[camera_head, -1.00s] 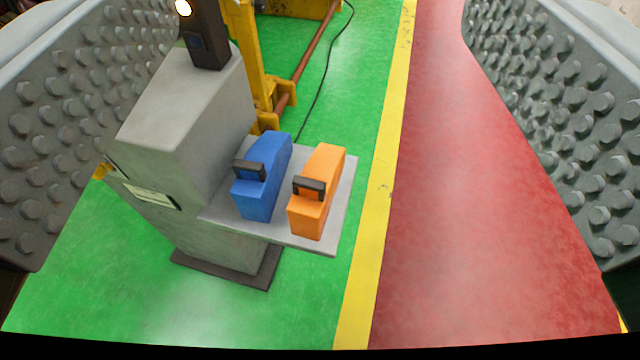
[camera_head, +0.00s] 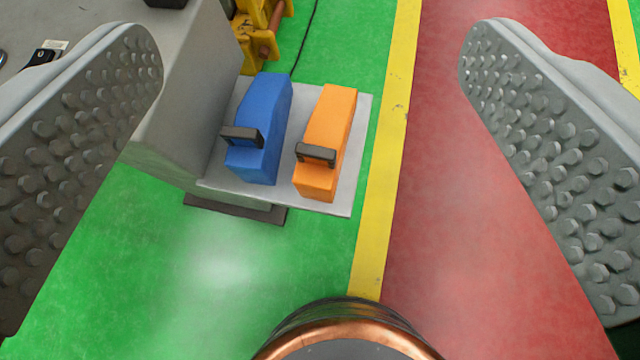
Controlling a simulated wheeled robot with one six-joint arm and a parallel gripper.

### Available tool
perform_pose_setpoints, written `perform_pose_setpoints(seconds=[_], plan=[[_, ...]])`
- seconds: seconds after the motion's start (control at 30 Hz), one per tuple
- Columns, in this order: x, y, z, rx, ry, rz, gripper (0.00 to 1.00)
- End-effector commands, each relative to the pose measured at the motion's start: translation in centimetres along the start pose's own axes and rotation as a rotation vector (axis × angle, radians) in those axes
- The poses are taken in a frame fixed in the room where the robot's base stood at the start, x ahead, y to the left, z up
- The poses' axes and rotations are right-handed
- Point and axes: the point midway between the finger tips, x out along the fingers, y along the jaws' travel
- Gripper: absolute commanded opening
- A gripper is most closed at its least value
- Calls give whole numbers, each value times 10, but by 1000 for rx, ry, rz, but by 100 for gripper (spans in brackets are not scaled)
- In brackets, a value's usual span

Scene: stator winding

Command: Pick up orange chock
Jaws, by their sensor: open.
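The orange chock (camera_head: 330,130) is a block with a dark handle (camera_head: 316,154) on its near face. It stands on the right part of a grey shelf (camera_head: 358,150). A blue chock (camera_head: 262,115) of like shape stands just left of it, with a narrow gap between them. My gripper (camera_head: 312,95) is open and empty. Its two studded grey fingers frame the left and right of the view, wide apart. Both chocks show between the fingers, neither touched; their distance below the fingers is hard to tell.
A grey cabinet (camera_head: 185,90) adjoins the shelf on the left, near the left finger. A yellow frame (camera_head: 262,35) stands behind. A copper-rimmed round object (camera_head: 345,325) shows at the bottom edge. The red floor (camera_head: 450,200) right of the yellow line is clear.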

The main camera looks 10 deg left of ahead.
Motion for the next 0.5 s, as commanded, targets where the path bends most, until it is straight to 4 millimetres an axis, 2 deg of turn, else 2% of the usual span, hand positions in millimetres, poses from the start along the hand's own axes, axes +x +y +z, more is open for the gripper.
perform_pose_setpoints(seconds=[0.03,0.1,0.5], plan=[[15,0,2,8,-52,4,80],[33,0,7,23,-119,10,80],[124,2,40,96,-507,64,80]])
